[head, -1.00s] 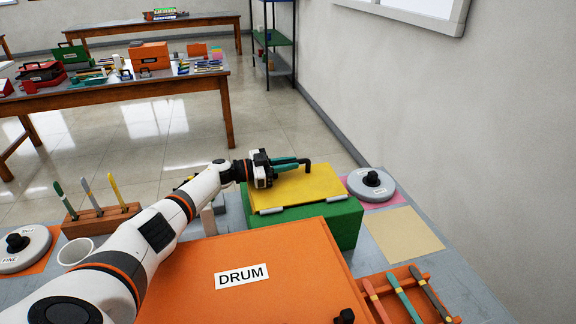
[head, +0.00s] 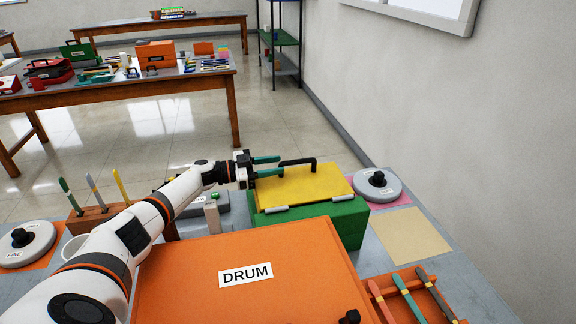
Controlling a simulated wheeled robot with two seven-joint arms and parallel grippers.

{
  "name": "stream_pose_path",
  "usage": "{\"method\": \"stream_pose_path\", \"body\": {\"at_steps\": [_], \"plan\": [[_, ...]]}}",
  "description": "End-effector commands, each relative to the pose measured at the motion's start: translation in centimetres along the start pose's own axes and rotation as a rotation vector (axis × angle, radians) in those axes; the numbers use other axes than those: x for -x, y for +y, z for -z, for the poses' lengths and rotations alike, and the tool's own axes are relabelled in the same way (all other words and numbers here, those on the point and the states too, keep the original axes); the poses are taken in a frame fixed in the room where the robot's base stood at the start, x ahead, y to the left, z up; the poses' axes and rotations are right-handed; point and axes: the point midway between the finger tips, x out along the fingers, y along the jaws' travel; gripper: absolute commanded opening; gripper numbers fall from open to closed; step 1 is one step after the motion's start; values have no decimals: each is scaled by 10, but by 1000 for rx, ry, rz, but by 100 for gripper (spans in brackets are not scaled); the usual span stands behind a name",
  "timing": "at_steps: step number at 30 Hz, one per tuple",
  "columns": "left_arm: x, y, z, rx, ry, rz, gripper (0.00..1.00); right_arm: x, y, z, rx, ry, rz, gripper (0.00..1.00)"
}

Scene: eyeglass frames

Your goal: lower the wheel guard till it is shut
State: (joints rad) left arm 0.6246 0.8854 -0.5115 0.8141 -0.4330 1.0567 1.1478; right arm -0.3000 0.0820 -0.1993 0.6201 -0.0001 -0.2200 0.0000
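A yellow lid (head: 305,187) with a black bar handle (head: 297,163) sits on a green box (head: 350,222). I take it for the wheel guard; no label on it shows. It is hinged along its near edge, with two pale hinge barrels. It looks flat on the box, but its far edge is hidden, so I cannot tell if a thin gap is left. My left gripper (head: 267,167) is just left of the handle, its two teal fingers apart with nothing visible between them. My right gripper is out of view.
A large orange box labelled DRUM (head: 205,270) fills the near bench. A tan pad (head: 411,236) is bare. An orange rack of tools (head: 410,295) lies near right; a wooden tool holder (head: 92,219) stands left.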

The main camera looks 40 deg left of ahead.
Motion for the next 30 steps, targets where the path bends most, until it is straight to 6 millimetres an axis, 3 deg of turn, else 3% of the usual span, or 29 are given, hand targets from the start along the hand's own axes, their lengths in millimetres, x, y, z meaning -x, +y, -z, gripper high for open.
{"method": "stream_pose_path", "body": {"at_steps": [4, 10, 30], "plan": [[32, 0, 3, 0, 3, -1, 36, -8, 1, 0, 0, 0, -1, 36], [55, 1, 1, 1, 0, -2, 36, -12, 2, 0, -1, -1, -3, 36], [59, 1, -1, 1, -1, -2, 36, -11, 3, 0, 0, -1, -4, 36]]}}
